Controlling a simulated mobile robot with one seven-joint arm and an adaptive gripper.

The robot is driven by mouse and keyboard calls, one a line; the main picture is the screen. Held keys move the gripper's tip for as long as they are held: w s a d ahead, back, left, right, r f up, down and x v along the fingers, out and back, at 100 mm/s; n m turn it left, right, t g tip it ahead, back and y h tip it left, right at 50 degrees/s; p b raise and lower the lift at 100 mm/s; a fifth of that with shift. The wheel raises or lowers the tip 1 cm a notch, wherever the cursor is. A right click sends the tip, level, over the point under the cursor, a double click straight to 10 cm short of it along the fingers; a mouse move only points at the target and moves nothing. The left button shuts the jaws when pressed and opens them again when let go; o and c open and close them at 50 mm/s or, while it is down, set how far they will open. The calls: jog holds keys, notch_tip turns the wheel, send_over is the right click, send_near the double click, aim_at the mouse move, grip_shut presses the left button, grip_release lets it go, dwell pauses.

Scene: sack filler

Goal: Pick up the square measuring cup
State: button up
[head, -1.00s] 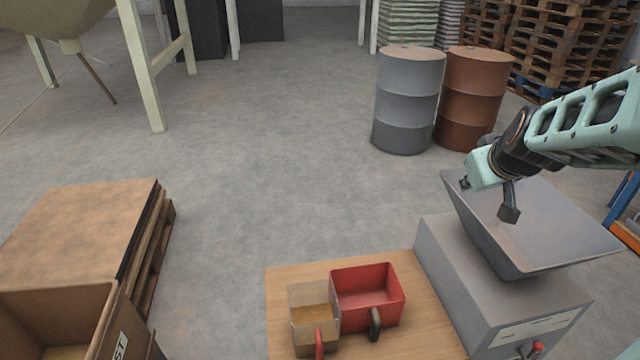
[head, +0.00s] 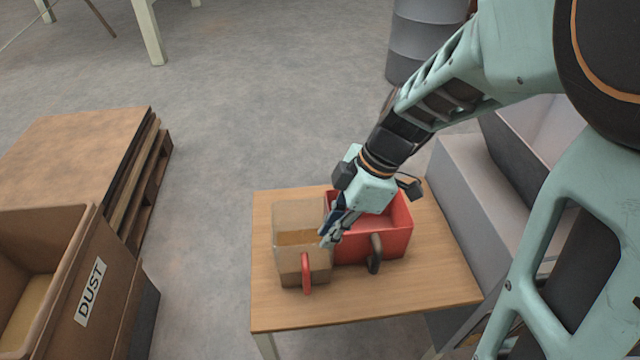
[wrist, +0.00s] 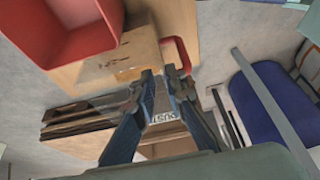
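The square measuring cup (head: 290,262) is clear-walled, holds a brown material, and has a red handle (head: 306,272) at the front. It stands upright on a small wooden table, touching or very close to a red square container (head: 395,238) with a dark handle. My gripper (head: 328,238) points down at the cup's right side, near its rim; contact cannot be told. In the wrist view the cup (wrist: 130,48) lies just beyond the fingertips (wrist: 160,74), its red handle (wrist: 192,52) to the right. The fingers are apart with nothing visible between them.
The wooden table (head: 375,298) has free room in front of the cup. A grey machine with a hopper (head: 470,185) stands close at right. A box labelled DUST (head: 118,250) and a pallet stack (head: 75,150) stand at left. Floor between is clear.

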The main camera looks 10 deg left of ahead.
aim_at(307, 265)
jog(key=b+x, duration=0.2)
jog(key=x, duration=1)
jog(key=shift+s+a+r, duration=0.1)
jog(key=shift+s+a, duration=0.05)
jog(key=shift+s, duration=0.05)
grip_shut()
jog(key=shift+r, duration=0.15)
notch_tip(307, 265, up, 18)
jog(key=p, duration=0.4)
dwell(0.8)
